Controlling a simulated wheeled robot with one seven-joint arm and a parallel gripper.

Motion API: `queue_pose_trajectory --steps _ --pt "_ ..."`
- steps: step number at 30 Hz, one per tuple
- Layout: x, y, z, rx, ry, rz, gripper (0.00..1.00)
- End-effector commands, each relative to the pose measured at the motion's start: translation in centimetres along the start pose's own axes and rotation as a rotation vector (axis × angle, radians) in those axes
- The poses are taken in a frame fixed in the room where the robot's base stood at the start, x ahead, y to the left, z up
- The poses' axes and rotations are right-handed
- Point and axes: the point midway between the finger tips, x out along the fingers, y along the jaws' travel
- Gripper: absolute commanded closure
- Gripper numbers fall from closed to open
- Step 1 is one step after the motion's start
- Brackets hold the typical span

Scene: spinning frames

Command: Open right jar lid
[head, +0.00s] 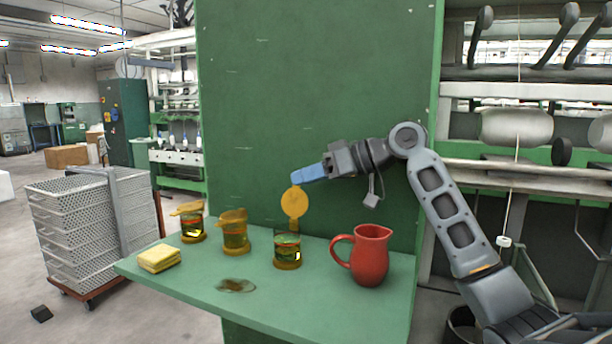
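The right jar (287,251) is glass with an amber base and reddish and green contents, standing on the green shelf. Its round amber lid (295,203) stands upright above the back of the rim, so the jar mouth is uncovered. My gripper (297,179), with blue fingers, points left just above the lid's top edge. I cannot tell whether they touch. The fingers overlap from this side, so their opening does not show. The middle jar (236,240) has its amber lid down or nearly so. The left jar (193,230) has a slightly tilted lid (187,208).
A red pitcher (370,259) stands right of the right jar, below my arm. A yellow sponge (159,258) lies at the left end of the green shelf (310,298). A brownish stain (236,286) is in front of the jars. A green panel (310,100) rises behind.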

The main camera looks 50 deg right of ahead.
Motion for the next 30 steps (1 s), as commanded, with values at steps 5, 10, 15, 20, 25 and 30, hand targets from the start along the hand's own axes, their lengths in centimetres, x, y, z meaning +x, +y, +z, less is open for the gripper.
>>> queue_pose_trajectory --steps 5,10,15,20,25,30 --pt "0.85 0.04 0.0 0.0 0.0 0.001 0.7" --pt "0.91 0.05 0.02 -0.001 0.001 0.001 0.7" --pt "0.88 0.05 0.01 -0.001 0.001 0.001 0.81" --pt "0.87 0.05 0.0 -0.001 0.001 0.001 0.96" --pt "0.87 0.05 0.0 -0.001 0.001 0.001 1.0" --pt "0.86 0.05 0.0 -0.001 0.001 0.001 1.0"
